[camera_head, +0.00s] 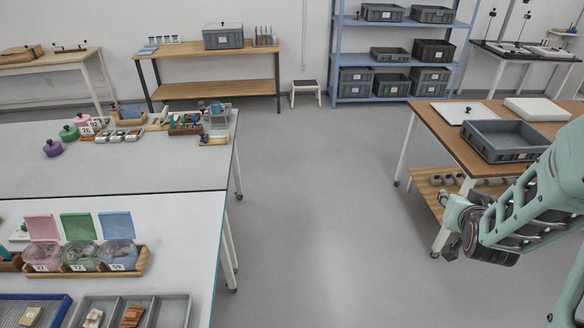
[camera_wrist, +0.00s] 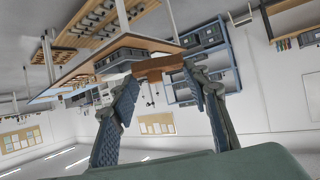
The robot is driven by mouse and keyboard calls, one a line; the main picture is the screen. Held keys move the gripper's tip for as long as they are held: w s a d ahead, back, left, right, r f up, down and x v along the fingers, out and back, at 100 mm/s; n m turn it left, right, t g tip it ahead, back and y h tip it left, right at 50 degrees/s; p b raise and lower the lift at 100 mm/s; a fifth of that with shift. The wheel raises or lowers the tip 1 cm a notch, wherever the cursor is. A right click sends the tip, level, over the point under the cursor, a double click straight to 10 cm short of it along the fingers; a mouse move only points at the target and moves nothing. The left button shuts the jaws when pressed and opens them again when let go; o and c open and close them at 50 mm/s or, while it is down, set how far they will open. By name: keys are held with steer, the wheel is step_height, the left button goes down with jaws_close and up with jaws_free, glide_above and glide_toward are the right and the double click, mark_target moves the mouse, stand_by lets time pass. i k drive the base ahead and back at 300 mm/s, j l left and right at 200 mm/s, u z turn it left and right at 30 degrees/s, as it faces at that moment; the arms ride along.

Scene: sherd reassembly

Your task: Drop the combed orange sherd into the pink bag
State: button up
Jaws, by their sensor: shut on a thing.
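My gripper (camera_wrist: 161,78) is shut on an orange-brown sherd (camera_wrist: 158,65), which spans between its two fingertips in the wrist view. Combing on its surface cannot be made out. In the head view my arm is at the right, away from the left-hand tables; the fingers and held sherd cannot be made out there. Another orange-brown sherd (camera_head: 132,316) lies in a grey compartment tray (camera_head: 163,302) at the bottom.
Green (camera_head: 78,228) and blue (camera_head: 117,226) bags stand right of the pink one. A blue-edged tray (camera_head: 62,308) lies in front. A wooden table (camera_head: 435,108) with a grey crate (camera_head: 505,152) is at the right. Open floor (camera_head: 310,200) separates the tables.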

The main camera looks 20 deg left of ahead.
mark_target(54, 270)
steer(key=k+j, duration=0.15)
steer(key=j, duration=0.2)
steer(key=k+j, duration=0.2)
steer(key=j, duration=0.15)
steer(key=k+j, duration=0.15)
steer(key=j, duration=0.2)
steer(key=k+j, duration=0.15)
steer(key=j, duration=0.2)
steer(key=k+j, duration=0.15)
steer(key=j, duration=0.2)
steer(key=k+j, duration=0.2)
steer(key=j, duration=0.15)
steer(key=k+j, duration=0.15)
steer(key=j, duration=1.3)
